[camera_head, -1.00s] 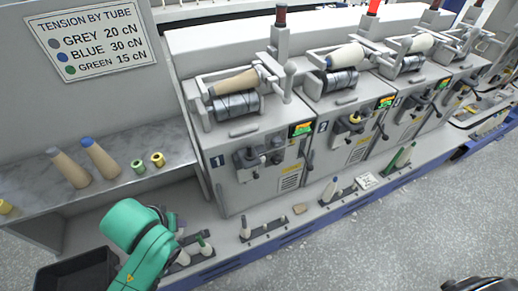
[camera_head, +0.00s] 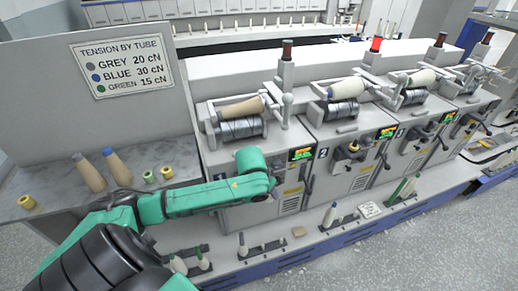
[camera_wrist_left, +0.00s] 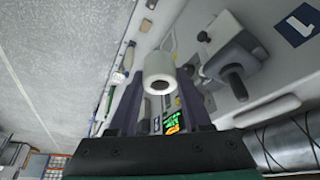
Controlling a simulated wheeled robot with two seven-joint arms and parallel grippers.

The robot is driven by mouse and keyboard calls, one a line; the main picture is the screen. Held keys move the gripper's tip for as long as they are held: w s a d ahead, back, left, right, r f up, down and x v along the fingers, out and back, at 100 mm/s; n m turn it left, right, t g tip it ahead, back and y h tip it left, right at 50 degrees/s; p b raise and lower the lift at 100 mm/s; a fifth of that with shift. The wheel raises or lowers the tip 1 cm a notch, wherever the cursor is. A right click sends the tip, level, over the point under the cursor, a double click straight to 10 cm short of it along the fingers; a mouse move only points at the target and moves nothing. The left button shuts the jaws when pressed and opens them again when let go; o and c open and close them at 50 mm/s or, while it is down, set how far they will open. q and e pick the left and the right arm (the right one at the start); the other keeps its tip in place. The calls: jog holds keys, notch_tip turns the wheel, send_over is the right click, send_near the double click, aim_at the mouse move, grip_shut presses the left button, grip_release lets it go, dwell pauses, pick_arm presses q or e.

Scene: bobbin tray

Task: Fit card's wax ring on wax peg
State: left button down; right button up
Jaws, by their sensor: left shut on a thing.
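In the left wrist view my left gripper (camera_wrist_left: 160,78) is shut on a whitish wax ring (camera_wrist_left: 159,66), whose dark hole faces the camera. A dark wax peg (camera_wrist_left: 235,84) sticks out of the grey machine front to the right of the ring. The ring is apart from this peg. In the head view my left arm (camera_head: 215,197) reaches across the front of the first machine unit (camera_head: 241,152) and hides its peg; the fingers and ring are hidden there. A small white card (camera_head: 370,209) lies on the machine base. My right gripper is out of view.
On the left shelf (camera_head: 60,186) stand two tube cones (camera_head: 90,174), a green ring (camera_head: 148,176) and yellow rings (camera_head: 27,202). The second unit has a yellow ring (camera_head: 353,147) at its front. Bobbins on pegs (camera_head: 330,215) stand along the base.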

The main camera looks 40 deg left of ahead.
pick_arm(q)
jog(key=w+a+r, duration=0.1)
jog(key=a+r, duration=0.1)
jog(key=a, duration=0.1)
jog(key=w+a+r+n+p, duration=0.1)
jog(key=w+a+r, duration=0.1)
jog(key=a, duration=0.2)
jog(key=w+a+r+n, duration=0.1)
jog(key=a+r, duration=0.1)
jog(key=a, duration=0.2)
jog(key=shift+w+a+r+y, duration=0.1)
jog(key=shift+w+r+y, duration=0.2)
jog(key=shift+y, duration=0.1)
jog(key=shift+a, duration=0.1)
notch_tip(320, 180, down, 5)
jog(key=b, duration=0.5)
jog(key=shift+f+b, duration=0.1)
jog(key=shift+b, duration=0.2)
jog(key=shift+f+b, duration=0.4)
jog(key=shift+b, duration=0.15)
jog(key=shift+r, duration=0.1)
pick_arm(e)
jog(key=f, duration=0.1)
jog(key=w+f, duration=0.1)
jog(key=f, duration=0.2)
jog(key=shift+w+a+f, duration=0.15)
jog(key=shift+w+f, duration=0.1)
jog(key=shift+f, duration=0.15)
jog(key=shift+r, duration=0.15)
